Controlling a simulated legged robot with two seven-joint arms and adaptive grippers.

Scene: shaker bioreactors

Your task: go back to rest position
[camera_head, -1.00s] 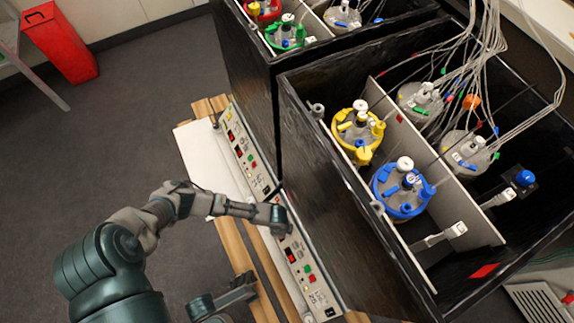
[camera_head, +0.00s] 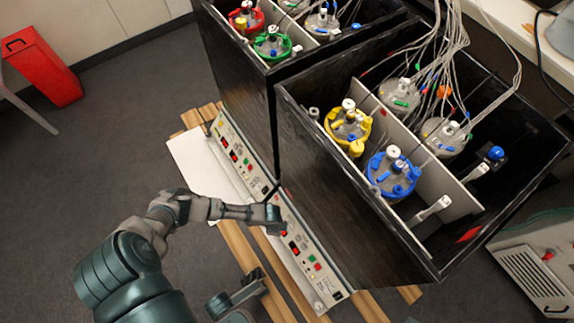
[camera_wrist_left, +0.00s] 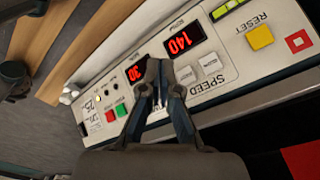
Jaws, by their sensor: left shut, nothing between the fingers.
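My left arm (camera_head: 125,270) reaches in from the lower left of the head view. Its gripper (camera_head: 276,222) is over the front control panel of the nearer shaker (camera_head: 335,205). In the left wrist view the gripper (camera_wrist_left: 158,74) is shut and empty, its fingers close together. The fingertips appear in front of the control panel (camera_wrist_left: 218,78), between a red display reading 30 (camera_wrist_left: 135,72) and one reading 140 (camera_wrist_left: 180,40). I cannot tell whether they touch the panel.
The nearer shaker holds several vessels, including a yellow-ringed one (camera_head: 348,125) and a blue-ringed one (camera_head: 392,174). Loose tubes (camera_head: 440,45) rise above it. A second shaker (camera_head: 235,85) stands behind. A red bin (camera_head: 42,68) stands far left, with open floor (camera_head: 110,150) before it.

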